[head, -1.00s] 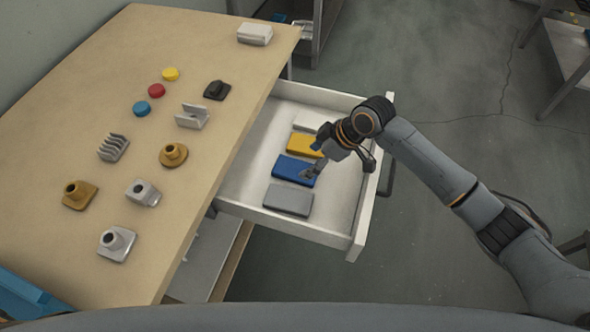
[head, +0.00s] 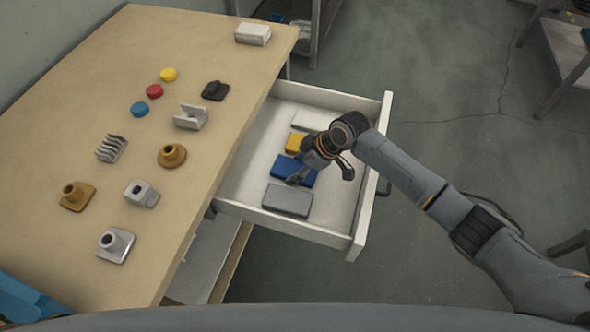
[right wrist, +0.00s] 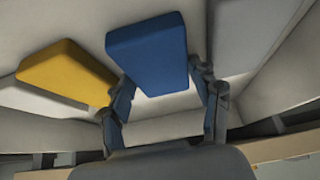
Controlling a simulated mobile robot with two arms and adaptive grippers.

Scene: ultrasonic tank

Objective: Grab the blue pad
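The blue pad (head: 284,167) lies in the open drawer, between a yellow pad (head: 294,143) and a grey pad (head: 288,200). My right gripper (head: 303,174) is over the blue pad and partly covers it in the head view. In the right wrist view, the blue pad (right wrist: 147,52) lies ahead of the gripper (right wrist: 162,78). The fingers are apart, one near each side of the pad's near end. I cannot tell whether either finger touches it. My left gripper is not in view.
The white drawer (head: 300,236) has raised walls around the pads. A white pad (head: 308,120) lies beyond the yellow one. The wooden table (head: 60,130) at left holds several small parts and coloured discs. The drawer floor right of the pads is clear.

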